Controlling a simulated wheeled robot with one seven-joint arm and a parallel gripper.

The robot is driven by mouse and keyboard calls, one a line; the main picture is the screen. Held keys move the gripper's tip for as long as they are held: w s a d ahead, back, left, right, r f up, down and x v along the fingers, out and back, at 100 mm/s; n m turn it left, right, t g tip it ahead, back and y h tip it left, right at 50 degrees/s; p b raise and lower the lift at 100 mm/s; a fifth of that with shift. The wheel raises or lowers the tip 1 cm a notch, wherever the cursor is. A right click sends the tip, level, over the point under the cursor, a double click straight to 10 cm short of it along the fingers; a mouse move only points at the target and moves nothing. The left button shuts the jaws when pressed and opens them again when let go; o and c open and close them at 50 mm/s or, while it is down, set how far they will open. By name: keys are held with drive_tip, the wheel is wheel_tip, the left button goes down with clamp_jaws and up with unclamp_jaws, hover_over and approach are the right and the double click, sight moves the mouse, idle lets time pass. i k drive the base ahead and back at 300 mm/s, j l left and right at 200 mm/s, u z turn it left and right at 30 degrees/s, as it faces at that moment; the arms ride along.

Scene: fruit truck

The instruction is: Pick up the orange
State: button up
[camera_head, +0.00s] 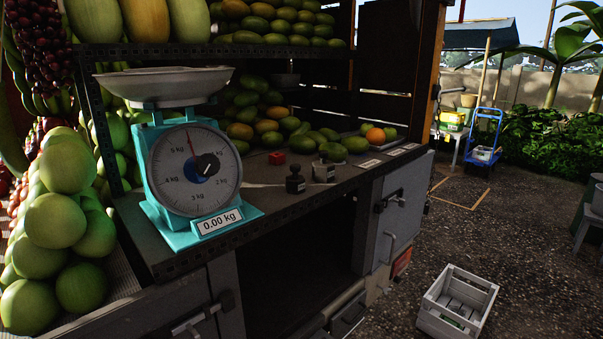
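The orange (375,136) is a small round orange fruit near the far right end of the dark counter. Green mangoes lie close around it, one on its right and others on its left, and they seem to touch or partly overlap it. My gripper is not in view, so nothing shows between it and the orange.
A teal scale (193,165) with a wide pan stands at the counter's near left. Small dark weights (295,181) and a red block (277,158) sit on the counter (262,198). A white crate (456,302) lies on the ground at right; open gravel surrounds it.

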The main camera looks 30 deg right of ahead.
sight(376, 137)
drive_tip(key=i+l+z, duration=0.55)
drive_tip(key=i+z, duration=0.15)
drive_tip(key=z, duration=0.15)
drive_tip(key=i+l, duration=0.1)
drive_tip(key=i, duration=0.3)
drive_tip(key=i+l+z, duration=0.1)
drive_tip(key=i, duration=0.25)
